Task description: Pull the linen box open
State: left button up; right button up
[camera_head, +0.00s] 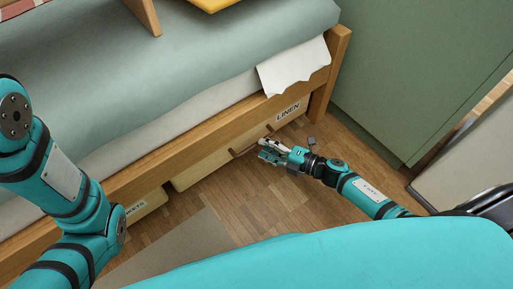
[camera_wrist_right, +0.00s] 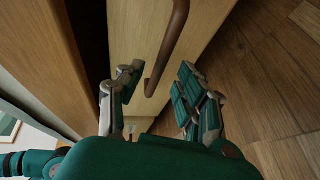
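The linen box (camera_head: 205,168) is a pale wooden box under the bed, with a "LINEN" label (camera_head: 288,111) near its right end. In the right wrist view its pale front (camera_wrist_right: 135,35) carries a brown bar handle (camera_wrist_right: 172,45). My right gripper (camera_head: 263,150) is at the box front, below and left of the label. In the right wrist view the fingers of this gripper (camera_wrist_right: 157,95) are spread, with the handle's near end between them. I cannot tell whether either finger touches the handle. My left arm shows at the left of the head view, but its gripper is out of view.
The bed's wooden rail (camera_head: 190,143) runs above the box, and a bed leg (camera_head: 328,80) stands to its right. A white cloth (camera_head: 295,68) hangs over the rail. Another labelled box (camera_head: 147,207) is at the left. Wooden floor (camera_head: 250,205) lies free in front; a green cabinet (camera_head: 415,70) stands right.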

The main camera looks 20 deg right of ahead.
aim_at(257, 143)
jog(key=shift+b+x, duration=0.55)
jog(key=shift+x, duration=1.4)
grip_shut()
